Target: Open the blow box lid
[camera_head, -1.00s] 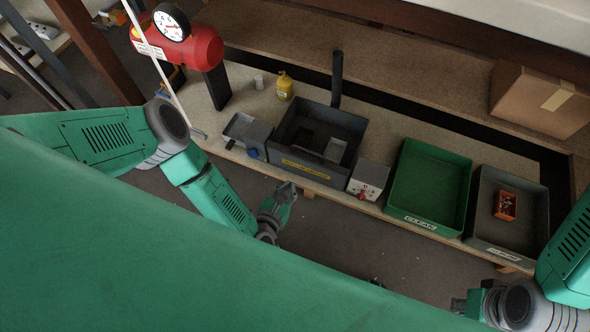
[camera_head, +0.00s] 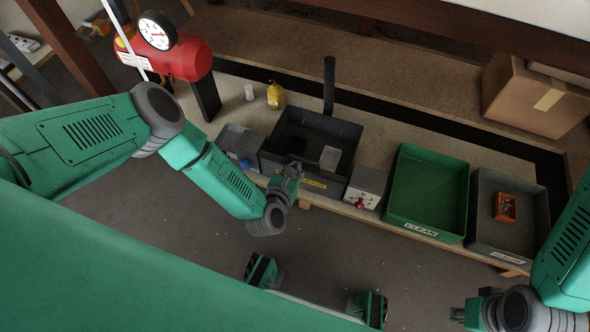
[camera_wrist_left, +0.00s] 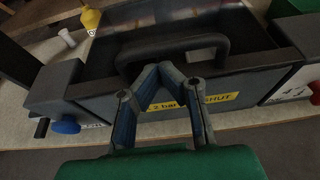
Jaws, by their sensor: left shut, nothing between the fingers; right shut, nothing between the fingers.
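The blow box (camera_head: 310,124) is a dark grey box on the bench, left of the green tray. Its inside shows from above; I cannot tell whether a clear lid covers it. In the left wrist view a black arched handle (camera_wrist_left: 175,46) runs along its front edge, above a yellow label (camera_wrist_left: 218,101) ending in "SHUT". My left gripper (camera_head: 294,170) is at the box's front; its fingertips (camera_wrist_left: 160,68) meet just before the handle, shut and empty. Contact with the handle is unclear. My right gripper (camera_head: 458,313) is shut at the lower right, away from the bench.
A small grey box (camera_head: 242,141) with a blue knob (camera_wrist_left: 66,127) stands left of the blow box. A box with a red knob (camera_head: 366,186) stands right. Beyond are a green tray (camera_head: 428,190) and a grey tray (camera_head: 482,225). A yellow bottle (camera_head: 275,96) stands behind.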

